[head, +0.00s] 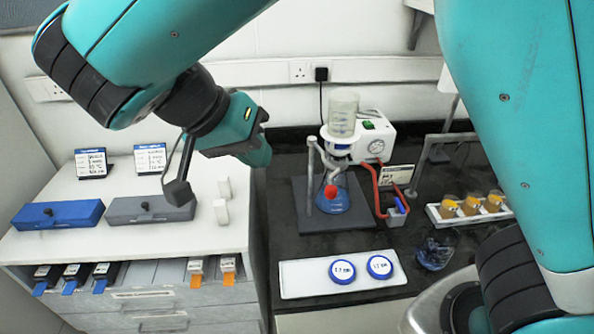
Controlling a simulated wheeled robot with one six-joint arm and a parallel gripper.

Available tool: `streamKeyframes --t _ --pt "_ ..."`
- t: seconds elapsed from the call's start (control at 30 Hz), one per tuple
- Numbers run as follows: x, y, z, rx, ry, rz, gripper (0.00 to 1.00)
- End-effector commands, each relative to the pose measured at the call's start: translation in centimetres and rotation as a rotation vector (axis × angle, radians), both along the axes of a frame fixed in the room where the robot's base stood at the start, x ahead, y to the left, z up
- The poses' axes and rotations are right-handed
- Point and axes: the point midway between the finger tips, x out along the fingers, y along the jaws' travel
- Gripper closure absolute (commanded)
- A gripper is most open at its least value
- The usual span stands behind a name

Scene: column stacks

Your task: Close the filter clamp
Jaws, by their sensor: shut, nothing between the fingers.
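The filter apparatus stands on a dark square base plate (345,215) on the black bench. A clear glass funnel (343,115) sits upright above a flask of blue liquid (332,200) with a red part on its side. The filter clamp (337,152) appears to be at the joint between funnel and flask. It is too small to tell whether it is open or shut. My gripper (260,156) is shut and empty, left of the apparatus and apart from it, in the air near the white cabinet's right edge.
A white tray with two blue-rimmed dishes (308,282) lies in front. Sample jars (470,206) and a glass beaker (436,252) are right. Blue and grey boxes (60,213) sit left.

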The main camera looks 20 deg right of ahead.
Motion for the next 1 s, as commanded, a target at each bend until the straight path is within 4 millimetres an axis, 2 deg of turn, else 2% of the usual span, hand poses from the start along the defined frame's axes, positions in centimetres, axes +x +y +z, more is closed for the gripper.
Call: streamKeyframes --t 0.03,0.4,0.67,1.0 --pt "0.0 -0.6 -1.0 -0.002 0.003 -0.002 1.00" --pt "0.2 -5.2 -6.9 -0.001 0.005 -0.004 1.00" --pt "-1.7 -7.8 -7.0 0.001 0.003 -0.001 1.00" --pt "-2.0 -8.2 -7.3 0.001 0.001 -0.001 1.00"
